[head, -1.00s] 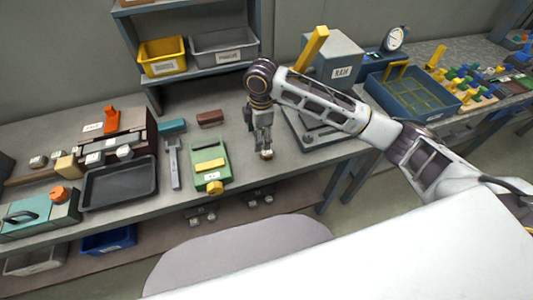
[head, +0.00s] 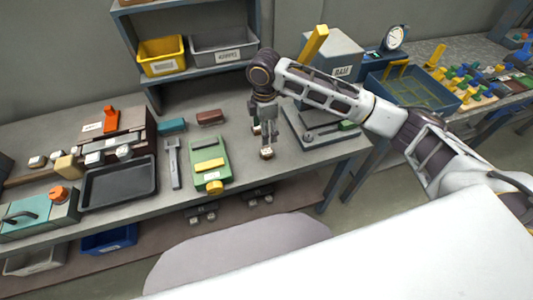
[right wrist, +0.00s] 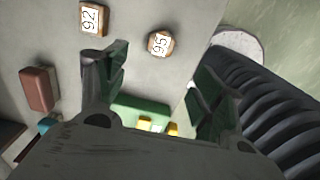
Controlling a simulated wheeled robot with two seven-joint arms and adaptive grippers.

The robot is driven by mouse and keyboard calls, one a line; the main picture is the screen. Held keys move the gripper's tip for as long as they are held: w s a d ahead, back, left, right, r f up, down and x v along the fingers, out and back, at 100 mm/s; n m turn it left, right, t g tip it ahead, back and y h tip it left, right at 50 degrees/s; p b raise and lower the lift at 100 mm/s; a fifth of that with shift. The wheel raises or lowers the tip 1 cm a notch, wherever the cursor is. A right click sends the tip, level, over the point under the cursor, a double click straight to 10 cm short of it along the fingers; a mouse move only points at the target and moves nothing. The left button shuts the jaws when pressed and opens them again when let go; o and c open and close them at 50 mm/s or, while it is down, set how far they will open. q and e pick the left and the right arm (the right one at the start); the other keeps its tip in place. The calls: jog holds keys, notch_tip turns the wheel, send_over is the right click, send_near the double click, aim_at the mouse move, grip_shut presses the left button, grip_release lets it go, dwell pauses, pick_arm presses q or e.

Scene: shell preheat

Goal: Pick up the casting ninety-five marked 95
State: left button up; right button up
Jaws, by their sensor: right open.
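The casting marked 95 (right wrist: 159,43) is a small rounded piece with a white label. In the head view a small labelled piece near the bench's front edge, just below my right gripper, appears to be this casting (head: 267,153). A casting marked 92 (right wrist: 90,18) lies farther back on the bench; in the head view my gripper seems to hide most of it. My right gripper (right wrist: 160,85) is open and empty. It also shows in the head view (head: 268,132), pointing down above the bench. The 95 casting lies beyond the fingertips, apart from them. My left gripper is not in view.
A green device with a yellow bar (head: 210,165) stands left of my gripper. A red-brown block (head: 210,117) lies behind it. A black tray (head: 118,183) and a wrench-like tool (head: 172,163) are farther left.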

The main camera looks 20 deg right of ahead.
send_over(267, 151)
jog(key=f, duration=0.7)
jog(key=shift+a, duration=0.35)
jog(key=shift+d+f, duration=0.15)
jog(key=shift+f, duration=1.15)
jog(key=shift+d+f, duration=0.1)
jog(key=shift+f, duration=1.2)
jog(key=c, duration=1.1)
